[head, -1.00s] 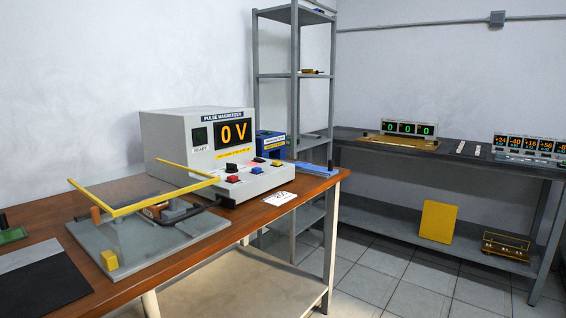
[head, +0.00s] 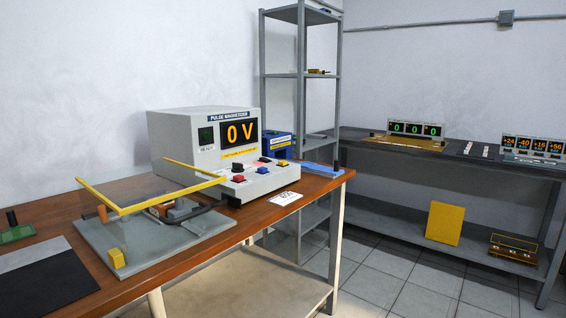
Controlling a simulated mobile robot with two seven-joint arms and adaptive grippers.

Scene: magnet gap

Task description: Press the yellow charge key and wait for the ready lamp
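The grey pulse magnetizer (head: 178,135) stands on the wooden bench. Its display (head: 239,133) reads 0 V in orange. The ready lamp (head: 206,136), left of the display, looks dark and unlit. On the sloped panel are a small yellow key (head: 282,163) at the right, a blue key (head: 263,171), red keys (head: 238,179) and a black knob (head: 237,167). The yellow key is small in this view and its lettering cannot be read. Neither of my grippers is in view.
A fixture with a yellow bar frame (head: 150,196) over a grey plate stands in front of the magnetizer on the wooden bench (head: 200,262). A white card (head: 287,198) lies near the bench edge. A grey shelf rack (head: 301,90) and dark bench (head: 480,155) stand behind. Tiled floor is free.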

